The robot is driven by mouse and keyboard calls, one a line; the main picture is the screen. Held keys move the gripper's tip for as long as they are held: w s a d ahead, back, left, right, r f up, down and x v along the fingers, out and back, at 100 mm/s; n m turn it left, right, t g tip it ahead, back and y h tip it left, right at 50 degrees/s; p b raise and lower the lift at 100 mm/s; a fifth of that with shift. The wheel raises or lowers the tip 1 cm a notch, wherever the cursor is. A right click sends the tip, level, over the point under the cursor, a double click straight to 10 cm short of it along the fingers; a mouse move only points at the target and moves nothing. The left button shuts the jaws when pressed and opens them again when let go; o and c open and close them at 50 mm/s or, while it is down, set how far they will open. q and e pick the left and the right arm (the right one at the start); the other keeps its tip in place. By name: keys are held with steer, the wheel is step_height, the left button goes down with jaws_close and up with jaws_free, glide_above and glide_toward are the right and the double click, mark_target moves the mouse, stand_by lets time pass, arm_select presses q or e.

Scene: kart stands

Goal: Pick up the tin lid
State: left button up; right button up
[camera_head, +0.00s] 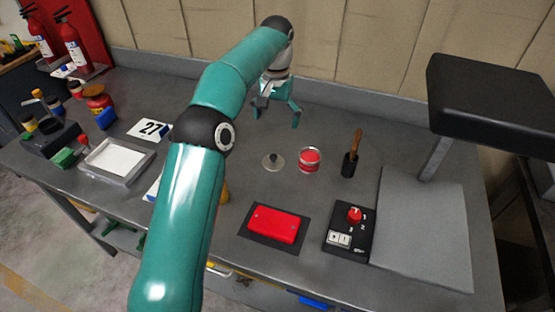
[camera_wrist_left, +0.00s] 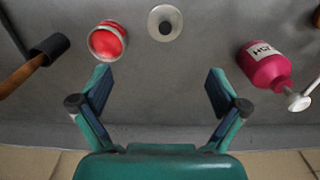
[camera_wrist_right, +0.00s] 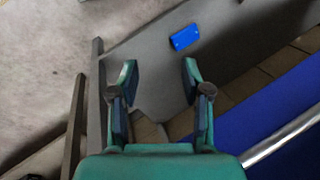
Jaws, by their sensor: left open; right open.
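The tin lid (camera_head: 273,161) is a pale round disc with a dark knob, lying flat on the grey workbench. It also shows at the top of the left wrist view (camera_wrist_left: 165,23). The open tin (camera_head: 309,160) with red contents stands just right of the lid; it shows in the left wrist view (camera_wrist_left: 108,41) too. My left gripper (camera_head: 277,110) is open and empty above the bench, behind the lid and apart from it. My right gripper (camera_wrist_right: 160,75) is open and empty in the right wrist view, away from the lid.
A pink bottle (camera_wrist_left: 264,66) shows in the left wrist view. A red box (camera_head: 274,224) and a switch panel (camera_head: 349,230) lie in front. A black slab on a post (camera_head: 495,95) overhangs the right.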

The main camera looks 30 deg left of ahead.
arm_select(q)
glide_toward(274, 156)
step_height(274, 156, down, 5)
steer(key=shift+s+f+b, duration=0.1)
steer(key=shift+b, duration=0.2)
steer(key=shift+f+p, duration=0.6)
steer(key=shift+f, duration=1.95)
jaws_close()
